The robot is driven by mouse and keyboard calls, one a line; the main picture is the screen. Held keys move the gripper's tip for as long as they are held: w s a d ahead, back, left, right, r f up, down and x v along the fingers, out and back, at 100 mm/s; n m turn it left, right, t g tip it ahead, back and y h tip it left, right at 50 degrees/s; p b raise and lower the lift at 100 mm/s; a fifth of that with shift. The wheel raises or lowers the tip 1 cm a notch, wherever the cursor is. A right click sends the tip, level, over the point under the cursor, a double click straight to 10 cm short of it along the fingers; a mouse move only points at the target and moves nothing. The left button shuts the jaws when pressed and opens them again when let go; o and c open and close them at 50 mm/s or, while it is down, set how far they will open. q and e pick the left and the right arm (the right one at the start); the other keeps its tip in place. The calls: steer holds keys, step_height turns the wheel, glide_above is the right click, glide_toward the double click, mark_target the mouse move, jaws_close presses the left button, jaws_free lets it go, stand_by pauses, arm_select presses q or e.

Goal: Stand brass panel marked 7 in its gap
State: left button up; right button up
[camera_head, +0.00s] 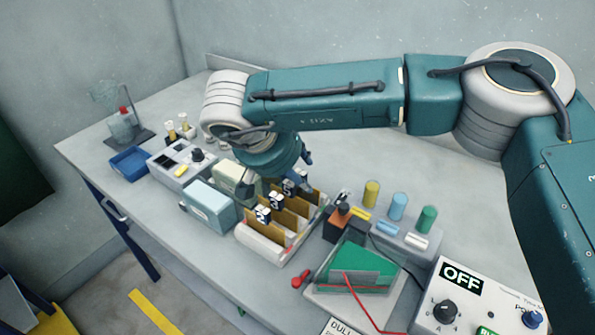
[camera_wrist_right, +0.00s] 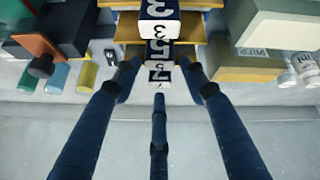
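A pale rack (camera_head: 262,247) holds several upright brass panels (camera_head: 291,216) with black-and-white number tags on their tops. In the right wrist view the tags read 3 (camera_wrist_right: 158,10), 5 (camera_wrist_right: 157,48) and 7 (camera_wrist_right: 158,75). The brass panel marked 7 is the farthest of these from the top of that view, and its plate is mostly hidden. My right gripper (camera_head: 297,183) is over the far end of the rack; in the wrist view its dark blue fingers (camera_wrist_right: 160,68) are apart, one on each side of the 7 tag with small gaps. My left gripper is not seen.
Blue-grey (camera_head: 210,207) and cream (camera_head: 234,180) boxes stand left of the rack. To its right are an orange-and-dark block (camera_head: 342,224), a holder with coloured cylinders (camera_head: 397,206), a green wedge (camera_head: 352,265) and a control box marked OFF (camera_head: 470,300).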

steer(key=v, duration=1.2)
stand_by(0.3)
